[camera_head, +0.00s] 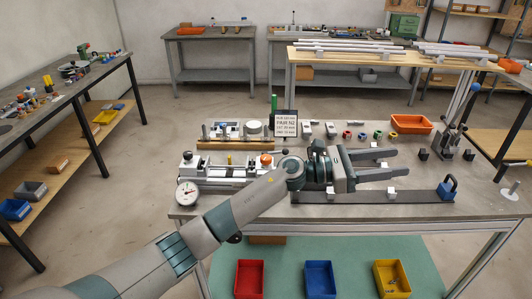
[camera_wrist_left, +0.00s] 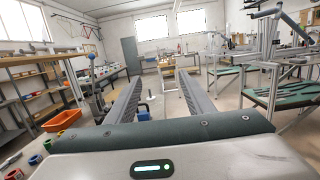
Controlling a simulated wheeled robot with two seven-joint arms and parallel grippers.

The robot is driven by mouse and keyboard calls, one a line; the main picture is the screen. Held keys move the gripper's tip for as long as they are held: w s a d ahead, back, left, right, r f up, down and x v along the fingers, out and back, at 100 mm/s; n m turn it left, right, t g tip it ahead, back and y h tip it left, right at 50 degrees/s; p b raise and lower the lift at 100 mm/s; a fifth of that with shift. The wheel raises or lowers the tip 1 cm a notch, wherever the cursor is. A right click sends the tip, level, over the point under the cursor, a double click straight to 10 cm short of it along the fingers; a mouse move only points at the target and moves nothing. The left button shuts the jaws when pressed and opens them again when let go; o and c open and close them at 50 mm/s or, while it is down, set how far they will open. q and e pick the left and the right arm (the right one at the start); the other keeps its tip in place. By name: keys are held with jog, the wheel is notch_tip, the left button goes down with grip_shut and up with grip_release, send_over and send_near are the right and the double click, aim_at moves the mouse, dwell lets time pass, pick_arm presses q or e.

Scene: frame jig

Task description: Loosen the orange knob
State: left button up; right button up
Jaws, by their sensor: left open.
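The orange knob (camera_head: 266,159) stands on a silver fixture (camera_head: 225,172) at the left of the work table, in the head view. My left gripper (camera_head: 392,164) is over the table to the right of the knob, its fingers pointing right, away from it. Its two fingers are spread and nothing is between them. The wrist view also shows the open fingers (camera_wrist_left: 153,98), with no knob between them. My left forearm passes just in front of the knob and hides part of the fixture. My right gripper does not show.
A dial gauge (camera_head: 187,193) sits at the fixture's left end. A dark rail with a handle (camera_head: 447,188) lies along the front. A toggle clamp (camera_head: 455,136) stands at the right.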

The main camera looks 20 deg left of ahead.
pick_arm(q)
jog(key=w+a+f+m+g+y, duration=0.3)
jog(key=w+a+m+g+y, duration=0.3)
jog(key=a+m+y, duration=0.55)
jog(key=w+a+r+m+y, duration=0.1)
jog(key=a+r+y, duration=0.2)
jog(key=a, duration=0.8)
jog(key=w+a+r+m+y, duration=0.1)
jog(key=a+r+y, duration=0.3)
jog(key=a+r, duration=0.3)
jog(key=a, duration=0.4)
jog(key=shift+r+t, duration=0.3)
jog(key=shift+f+y, duration=0.1)
jog(key=shift+y, duration=0.15)
